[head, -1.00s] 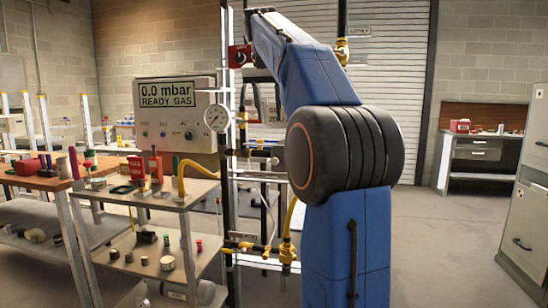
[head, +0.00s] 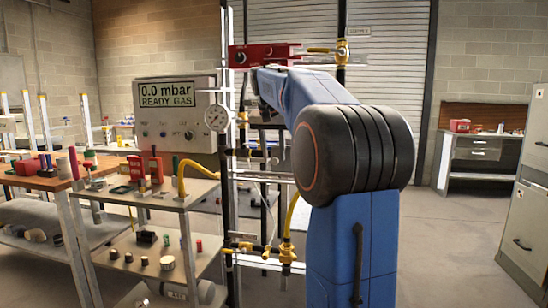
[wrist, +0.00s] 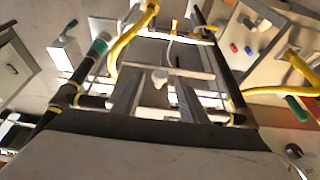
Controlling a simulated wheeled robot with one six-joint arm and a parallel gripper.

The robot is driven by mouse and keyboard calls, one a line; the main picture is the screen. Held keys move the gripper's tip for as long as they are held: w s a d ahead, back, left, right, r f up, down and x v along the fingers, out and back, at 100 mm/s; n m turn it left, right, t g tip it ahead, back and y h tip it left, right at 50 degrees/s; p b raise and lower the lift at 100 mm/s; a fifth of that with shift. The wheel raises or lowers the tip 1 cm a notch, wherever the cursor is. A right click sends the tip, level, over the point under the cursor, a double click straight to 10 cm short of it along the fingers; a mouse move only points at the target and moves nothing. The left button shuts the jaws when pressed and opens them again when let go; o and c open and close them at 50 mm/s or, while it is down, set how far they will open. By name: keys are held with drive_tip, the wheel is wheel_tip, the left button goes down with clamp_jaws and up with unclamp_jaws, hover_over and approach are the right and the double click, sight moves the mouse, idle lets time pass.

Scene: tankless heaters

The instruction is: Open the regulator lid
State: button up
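I cannot make out a lid for certain. A brass regulator-like fitting (head: 288,254) sits on the yellow piping low on the pipe frame in the head view.
A shelf cart (head: 130,197) with small parts stands at the left. Yellow hoses (wrist: 127,45) cross the wrist view. Open floor lies at the right.

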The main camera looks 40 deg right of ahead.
drive_tip(key=shift+x, duration=0.95)
clamp_jaws()
drive_tip(key=w+a, duration=0.5)
drive_tip(key=w, duration=0.2)
drive_tip(key=shift+a, duration=0.35)
drive_tip(key=shift+w, duration=0.1)
unclamp_jaws()
